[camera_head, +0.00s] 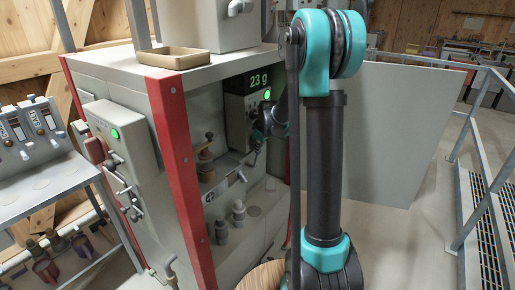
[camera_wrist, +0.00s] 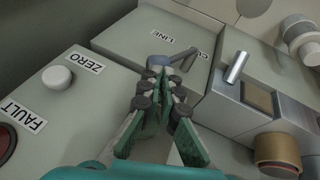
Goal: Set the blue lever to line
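In the wrist view, the blue lever (camera_wrist: 157,61) is a small blue-grey piece on a grey box, just beyond my fingertips. A LINE label (camera_wrist: 162,37) lies above it, and a second, partly hidden label starting with C (camera_wrist: 205,54) lies to its right. My gripper (camera_wrist: 162,92) reaches toward the lever with its green-and-dark fingers converging; a narrow gap shows between the tips. The fingers cover part of the lever, so contact is unclear. In the head view, my gripper (camera_head: 262,133) is at the box below the display, and the lever cannot be made out there.
The wrist view shows a white ZERO knob (camera_wrist: 57,78), a red FAULT button (camera_wrist: 6,142) and a metal handle (camera_wrist: 236,67) nearby. In the head view, a green-lit display (camera_head: 258,80) reads 23 g, a red post (camera_head: 170,165) stands left, and several weights stand below.

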